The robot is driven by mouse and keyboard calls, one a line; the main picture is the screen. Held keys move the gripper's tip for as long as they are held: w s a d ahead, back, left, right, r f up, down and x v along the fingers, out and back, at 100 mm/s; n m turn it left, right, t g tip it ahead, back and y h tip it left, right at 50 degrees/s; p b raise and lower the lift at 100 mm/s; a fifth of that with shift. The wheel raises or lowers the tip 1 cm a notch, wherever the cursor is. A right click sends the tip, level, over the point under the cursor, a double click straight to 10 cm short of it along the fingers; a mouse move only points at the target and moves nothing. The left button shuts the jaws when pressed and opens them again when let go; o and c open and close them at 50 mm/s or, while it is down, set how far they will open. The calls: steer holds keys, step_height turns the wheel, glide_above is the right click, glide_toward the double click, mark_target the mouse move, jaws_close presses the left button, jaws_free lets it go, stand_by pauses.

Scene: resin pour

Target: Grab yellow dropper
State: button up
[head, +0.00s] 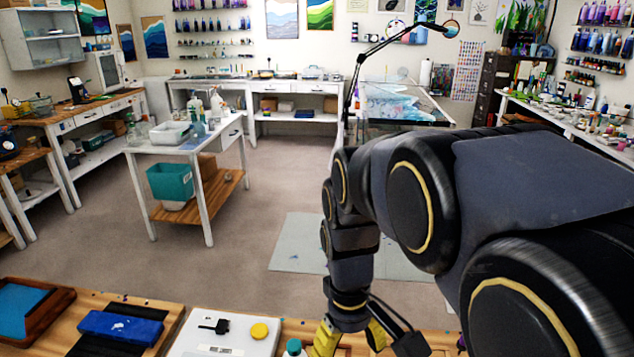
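My gripper (351,344) hangs at the bottom edge of the head view, over the near bench. Yellow parts show on both sides of it, and its fingertips are cut off by the frame edge. I cannot tell whether it is open or holds anything. No yellow dropper can be clearly made out. A small round yellow object (259,330) lies on a white flat device (229,334) left of my gripper. A bottle with a green cap (293,346) stands between that device and my gripper, mostly cut off.
The near wooden bench (170,308) holds a blue block-like object (120,327) on a dark strip and a brown tray (62,304) with a blue inside at far left. A small black object (214,326) lies on the white device. My arm hides the right side. Open floor lies beyond.

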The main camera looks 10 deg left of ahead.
steer(key=w+a+f+n, duration=0.3)
steer(key=w+a+f, duration=0.1)
steer(key=a, duration=0.4)
steer(key=w+a+f+n, duration=0.3)
steer(key=a, duration=0.5)
steer(key=a+f+n, duration=0.1)
steer(key=a+f, duration=0.1)
steer(key=a, duration=0.2)
steer(key=s+a+f+n, duration=0.1)
steer(key=a+f+n, duration=0.1)
steer(key=a, duration=0.3)
steer(key=a+f+n+t, duration=0.1)
steer(key=a+f, duration=0.3)
steer(key=a, duration=0.1)
steer(key=shift+s+y, duration=0.3)
steer(key=shift+s+a+f+n, duration=0.1)
steer(key=shift+a+f+n, duration=0.05)
steer(key=shift+f+n, duration=0.2)
steer(key=shift+f, duration=0.35)
steer(key=f, duration=0.6)
steer(key=shift+d+f, duration=0.25)
steer(key=shift+f, duration=0.1)
steer(key=c, duration=0.9)
